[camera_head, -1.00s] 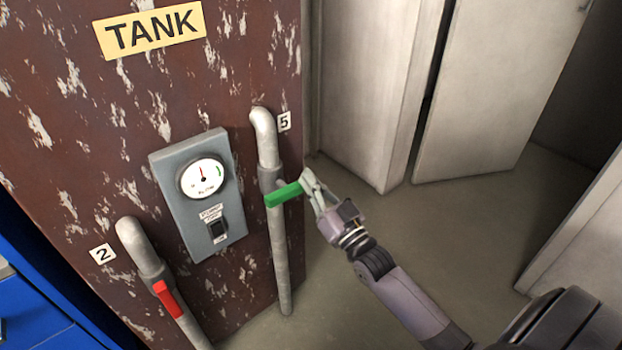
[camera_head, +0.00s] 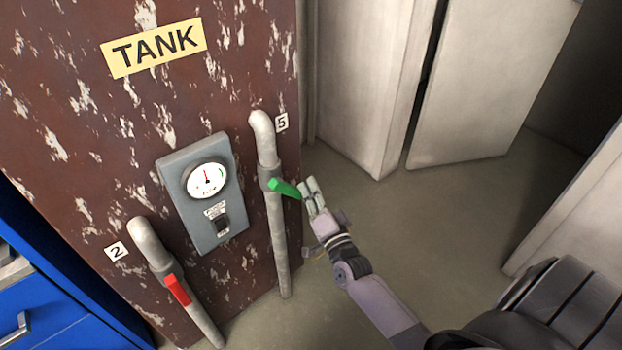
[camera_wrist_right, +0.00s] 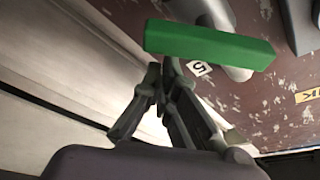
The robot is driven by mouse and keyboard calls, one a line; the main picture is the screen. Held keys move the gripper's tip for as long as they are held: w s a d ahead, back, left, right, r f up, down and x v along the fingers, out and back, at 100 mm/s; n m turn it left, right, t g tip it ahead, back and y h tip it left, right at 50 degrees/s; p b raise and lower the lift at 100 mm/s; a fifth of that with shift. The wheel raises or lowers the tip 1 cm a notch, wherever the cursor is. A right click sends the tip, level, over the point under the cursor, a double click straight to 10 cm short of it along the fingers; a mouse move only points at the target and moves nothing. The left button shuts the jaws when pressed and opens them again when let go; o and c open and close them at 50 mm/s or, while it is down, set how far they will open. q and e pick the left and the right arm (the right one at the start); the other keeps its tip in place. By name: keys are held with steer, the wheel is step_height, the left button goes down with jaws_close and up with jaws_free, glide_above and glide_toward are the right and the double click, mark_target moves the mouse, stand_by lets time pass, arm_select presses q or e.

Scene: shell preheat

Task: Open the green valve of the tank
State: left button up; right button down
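The green valve handle (camera_head: 286,188) sits on the grey pipe marked 5, at the right side of the tank (camera_head: 150,110). It sticks out to the right, its free end tilted down. My right gripper (camera_head: 308,188) is at the free end of the handle. In the right wrist view the fingertips (camera_wrist_right: 162,70) are close together with nothing seen between them, and the green handle (camera_wrist_right: 210,45) lies across just beyond them. Whether they touch it is hard to tell. My left gripper is in neither view.
A grey gauge box (camera_head: 203,190) with a switch is on the tank front. A pipe marked 2 with a red handle (camera_head: 177,290) is at lower left. Blue drawers (camera_head: 60,300) stand at left. Pale cabinets (camera_head: 490,90) are behind; the floor between is clear.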

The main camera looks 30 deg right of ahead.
mark_target(301, 197)
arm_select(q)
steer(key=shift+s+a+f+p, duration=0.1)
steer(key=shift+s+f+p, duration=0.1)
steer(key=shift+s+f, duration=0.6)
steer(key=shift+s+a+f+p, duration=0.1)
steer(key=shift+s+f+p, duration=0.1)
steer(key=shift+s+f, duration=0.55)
arm_select(e)
steer(key=shift+s+a+f+m, duration=0.1)
steer(key=shift+a+f+m, duration=0.35)
steer(key=shift+f, duration=0.25)
steer(key=shift+a+f+m, duration=0.35)
steer(key=shift+a+f, duration=0.05)
steer(key=shift+f, duration=0.25)
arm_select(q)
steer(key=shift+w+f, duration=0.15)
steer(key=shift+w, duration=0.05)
arm_select(e)
steer(key=shift+a+f, duration=0.1)
steer(key=shift+f, duration=0.05)
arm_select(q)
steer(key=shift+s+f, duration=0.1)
arm_select(e)
steer(key=shift+s+a+f+g, duration=0.1)
steer(key=shift+g, duration=0.2)
steer(key=s+a+f, duration=0.1)
steer(key=s, duration=1)
steer(key=shift+s+f+h, duration=0.15)
steer(key=shift+s+h, duration=0.15)
